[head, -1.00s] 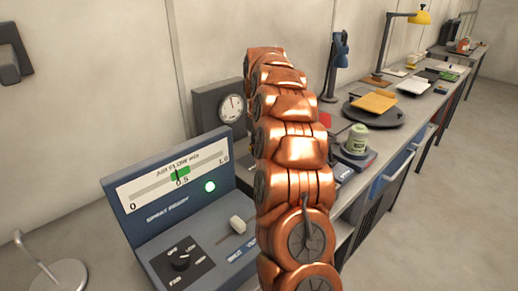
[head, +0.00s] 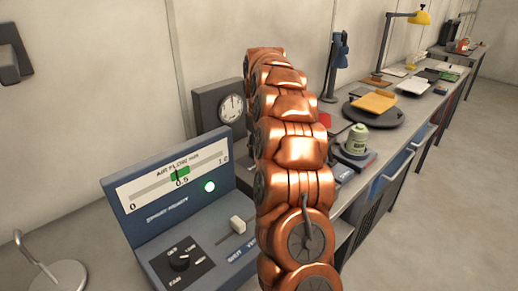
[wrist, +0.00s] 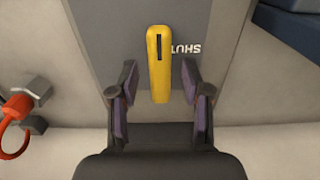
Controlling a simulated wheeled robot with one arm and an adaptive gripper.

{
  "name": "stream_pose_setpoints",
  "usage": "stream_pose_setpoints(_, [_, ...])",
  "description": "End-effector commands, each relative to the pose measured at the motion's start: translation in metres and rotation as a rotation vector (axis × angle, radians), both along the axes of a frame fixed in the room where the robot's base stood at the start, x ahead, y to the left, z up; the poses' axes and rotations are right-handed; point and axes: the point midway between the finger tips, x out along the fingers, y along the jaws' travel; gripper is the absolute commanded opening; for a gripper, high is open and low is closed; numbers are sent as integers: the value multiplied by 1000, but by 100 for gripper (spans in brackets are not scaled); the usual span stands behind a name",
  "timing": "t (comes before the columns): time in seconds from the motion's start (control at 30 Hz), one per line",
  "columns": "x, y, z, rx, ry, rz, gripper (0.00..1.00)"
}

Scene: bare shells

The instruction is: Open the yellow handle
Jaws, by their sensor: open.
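The yellow handle (wrist: 158,80) shows in the wrist view, upright in the picture, with a dark slot near its upper end. It is on a grey panel (wrist: 105,40) marked "SHUT", with the lettering upside down beside it. My gripper (wrist: 159,85) is open. Its two fingers stand to the left and right of the handle's lower part, with a gap on each side. The handle is not visible in the head view, where my copper-coloured arm (head: 292,150) fills the middle and hides part of the bench.
In the head view, a blue control console (head: 180,200) with a green light stands left of my arm. A round gauge (head: 231,108) is behind it. In the wrist view, a red ring-shaped part (wrist: 14,125) is at the left and a dark blue edge (wrist: 295,20) at upper right.

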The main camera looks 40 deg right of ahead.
Motion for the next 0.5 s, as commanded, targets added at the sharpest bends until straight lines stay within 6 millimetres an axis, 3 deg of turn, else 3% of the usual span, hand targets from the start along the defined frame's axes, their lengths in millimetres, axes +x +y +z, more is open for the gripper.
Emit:
stream_pose_setpoints(0.17, [1,-1,10,-2,-3,0,48])
stream_pose_setpoints(0.5, [1,-1,53,-2,-4,-1,48])
